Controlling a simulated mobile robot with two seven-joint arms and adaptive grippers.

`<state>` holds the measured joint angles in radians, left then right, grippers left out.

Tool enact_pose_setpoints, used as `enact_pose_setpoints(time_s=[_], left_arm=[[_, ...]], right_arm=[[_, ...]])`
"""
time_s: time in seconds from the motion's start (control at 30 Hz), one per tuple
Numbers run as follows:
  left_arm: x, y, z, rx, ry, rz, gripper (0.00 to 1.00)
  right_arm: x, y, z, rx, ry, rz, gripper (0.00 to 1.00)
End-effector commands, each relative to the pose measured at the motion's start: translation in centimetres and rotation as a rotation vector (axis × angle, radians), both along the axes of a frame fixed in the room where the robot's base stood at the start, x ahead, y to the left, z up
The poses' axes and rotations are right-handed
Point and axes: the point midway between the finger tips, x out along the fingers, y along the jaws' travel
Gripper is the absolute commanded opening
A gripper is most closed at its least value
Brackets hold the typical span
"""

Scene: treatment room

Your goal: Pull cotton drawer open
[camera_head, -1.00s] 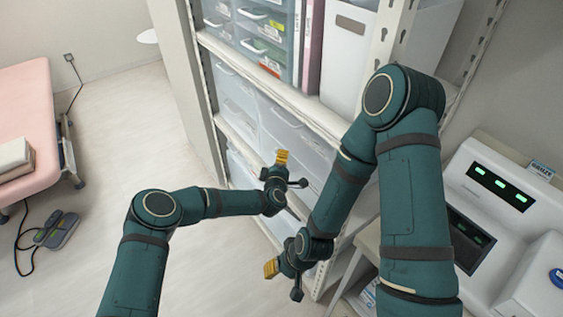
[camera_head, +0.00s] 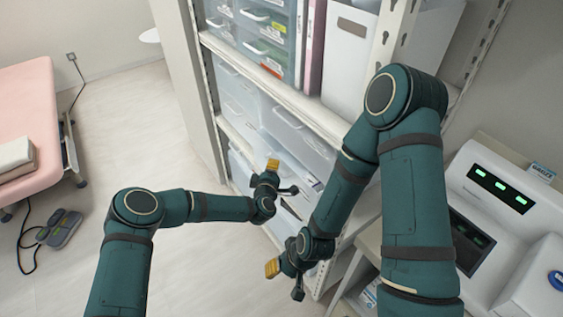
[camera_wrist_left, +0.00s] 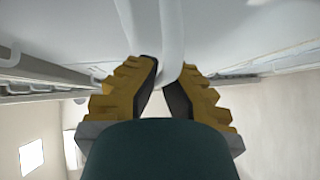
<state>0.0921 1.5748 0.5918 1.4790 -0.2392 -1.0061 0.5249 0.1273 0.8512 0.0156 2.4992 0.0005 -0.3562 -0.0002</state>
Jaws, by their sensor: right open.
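The shelf rack holds translucent drawers (camera_head: 290,128); I cannot read which one is marked cotton. My left gripper (camera_head: 273,165) is at the front of the lower drawers, beside the rack's middle shelf. In the left wrist view a white curved drawer handle (camera_wrist_left: 171,40) runs down between the two yellow fingers (camera_wrist_left: 165,88), with the dark pads close on either side of it. The fingers look closed around this handle. The drawer front partly hides behind my left gripper in the head view. My right gripper (camera_head: 272,268) is open and empty, lower and away from the drawers.
Small drawer units (camera_head: 262,35) and a white file box (camera_head: 347,50) stand on the upper shelf. A white machine with green lights (camera_head: 500,190) is at the right. A pink bed (camera_head: 25,105) is at the left. The floor (camera_head: 120,110) between bed and rack is clear.

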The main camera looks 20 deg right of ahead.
Motion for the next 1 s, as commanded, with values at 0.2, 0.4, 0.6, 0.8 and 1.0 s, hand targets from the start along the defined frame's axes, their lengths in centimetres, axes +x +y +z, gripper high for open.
enact_pose_setpoints(time_s=[0.2, 0.4, 0.6, 0.8, 1.0], left_arm=[[-1.7, 5.7, 0.0, 0.003, 0.001, 0.008, 0.0], [-3.4, 10.3, 0.0, 0.002, 0.0, 0.009, 0.0], [-4.6, 13.8, 0.0, 0.001, -0.001, 0.01, 0.0], [-5.4, 15.8, 0.0, 0.003, -0.002, 0.01, 0.0], [-5.6, 16.5, 0.0, 0.002, -0.003, 0.008, 0.0]], right_arm=[[-0.1, 0.0, 0.5, 0.0, 0.002, 0.001, 0.47], [-0.1, 0.0, 0.4, 0.0, 0.003, 0.001, 0.47], [-0.1, 0.0, 0.2, 0.0, 0.002, 0.001, 0.47], [0.0, 0.0, 0.1, 0.0, 0.001, 0.0, 0.47], [0.0, 0.0, 0.1, 0.0, 0.0, 0.0, 0.47]])
